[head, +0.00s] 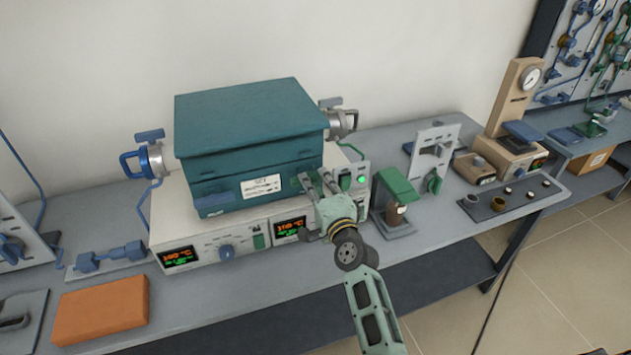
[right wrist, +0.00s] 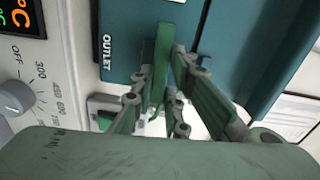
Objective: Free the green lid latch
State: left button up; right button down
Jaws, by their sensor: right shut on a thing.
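The teal furnace box (head: 250,120) with its lid sits on a white control base (head: 210,240) on the bench. My right gripper (head: 318,182) is at the right part of the box's front. In the right wrist view, a narrow green latch (right wrist: 162,60) stands between the fingers of my right gripper (right wrist: 160,75), in front of the teal wall. The fingers are shut on this latch. In the head view the gripper largely hides the latch. My left gripper is not in view.
Lit displays (head: 180,256) and a blue knob (head: 227,251) are on the base front. A green-topped stand (head: 398,184) with a brown jar is close right of my gripper. An orange block (head: 100,310) lies at front left. A dark tray (head: 510,200) is further right.

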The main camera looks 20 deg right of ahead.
jog(key=shift+m, duration=0.5)
jog(key=c, duration=1.7)
grip_release()
jog(key=shift+f, duration=0.1)
jog(key=s, duration=1.2)
jog(key=shift+d, duration=0.2)
